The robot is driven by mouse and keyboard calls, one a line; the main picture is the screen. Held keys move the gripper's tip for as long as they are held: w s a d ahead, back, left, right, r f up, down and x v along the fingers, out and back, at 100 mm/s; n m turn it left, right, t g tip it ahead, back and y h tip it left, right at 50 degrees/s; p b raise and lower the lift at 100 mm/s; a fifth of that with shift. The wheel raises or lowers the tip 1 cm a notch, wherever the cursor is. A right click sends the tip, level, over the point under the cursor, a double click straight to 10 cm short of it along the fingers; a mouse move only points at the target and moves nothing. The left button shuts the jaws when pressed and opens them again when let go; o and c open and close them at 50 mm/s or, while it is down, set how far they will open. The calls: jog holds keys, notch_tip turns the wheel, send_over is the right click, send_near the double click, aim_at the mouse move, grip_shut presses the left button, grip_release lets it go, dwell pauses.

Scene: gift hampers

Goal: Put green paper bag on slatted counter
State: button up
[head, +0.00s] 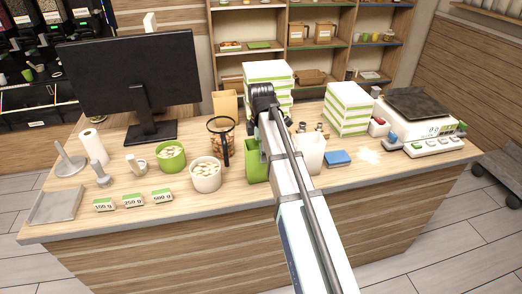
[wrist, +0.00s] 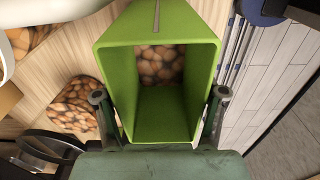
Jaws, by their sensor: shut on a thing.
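The green paper bag (head: 257,166) is on or just above the wooden counter, beside my arm, which hides part of it in the head view. In the wrist view the bag (wrist: 117,75) has its open mouth facing the camera, with round brown items visible inside. My gripper (wrist: 160,96) is shut on the bag, with one finger on each side. In the head view my arm hides the gripper. The counter (head: 225,202) has a pale top and a slatted front. I cannot tell whether the bag's base touches the counter.
A white paper bag (head: 311,152) stands just right of my arm. A white pot (head: 206,178), a green bowl (head: 171,160) and a jar with brown contents (head: 220,147) stand to the left. White box stacks (head: 348,108) and a scale (head: 418,118) stand right. The counter's front strip is mostly clear.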

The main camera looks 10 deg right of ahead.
jog(key=shift+f, duration=0.1)
jog(key=o, duration=1.8)
notch_tip(320, 180, up, 12)
jog(key=b, duration=0.3)
